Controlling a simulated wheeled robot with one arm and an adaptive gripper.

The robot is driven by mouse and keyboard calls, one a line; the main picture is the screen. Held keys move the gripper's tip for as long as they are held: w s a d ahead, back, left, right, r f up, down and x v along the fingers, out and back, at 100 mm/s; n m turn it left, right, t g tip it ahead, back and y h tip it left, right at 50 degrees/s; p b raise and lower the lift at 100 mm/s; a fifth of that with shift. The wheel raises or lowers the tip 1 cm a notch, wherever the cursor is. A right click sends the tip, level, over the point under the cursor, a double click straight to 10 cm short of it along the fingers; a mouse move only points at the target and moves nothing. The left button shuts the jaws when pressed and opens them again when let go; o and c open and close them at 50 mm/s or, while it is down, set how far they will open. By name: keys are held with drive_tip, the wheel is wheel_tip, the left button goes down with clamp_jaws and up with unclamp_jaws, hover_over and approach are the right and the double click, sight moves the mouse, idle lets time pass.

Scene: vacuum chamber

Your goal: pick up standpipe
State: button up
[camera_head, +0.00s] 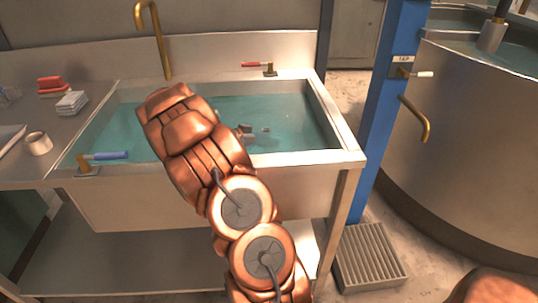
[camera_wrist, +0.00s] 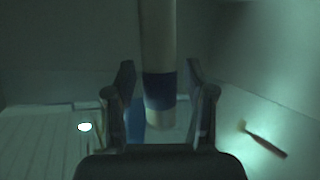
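The standpipe (camera_wrist: 158,40) is an upright pale pipe with a dark blue band near its lower end, seen in the wrist view. My gripper (camera_wrist: 159,78) has its two fingers apart, one on each side of the pipe in that picture. A gap shows between each finger and the pipe; I cannot tell how far the pipe is from the fingertips in depth. In the head view my arm reaches into the water-filled sink (camera_head: 345,157) and hides most of the gripper and the standpipe.
A blue-handled valve (camera_head: 107,156) sits on the sink's front left rim and a red-handled valve (camera_head: 258,66) on its back rim. A brass faucet (camera_head: 153,35) stands behind. A blue post (camera_head: 385,100) and a large steel tank (camera_head: 465,120) are to the right.

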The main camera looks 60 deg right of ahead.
clamp_jaws()
drive_tip(key=shift+r, duration=0.1)
idle(0.6)
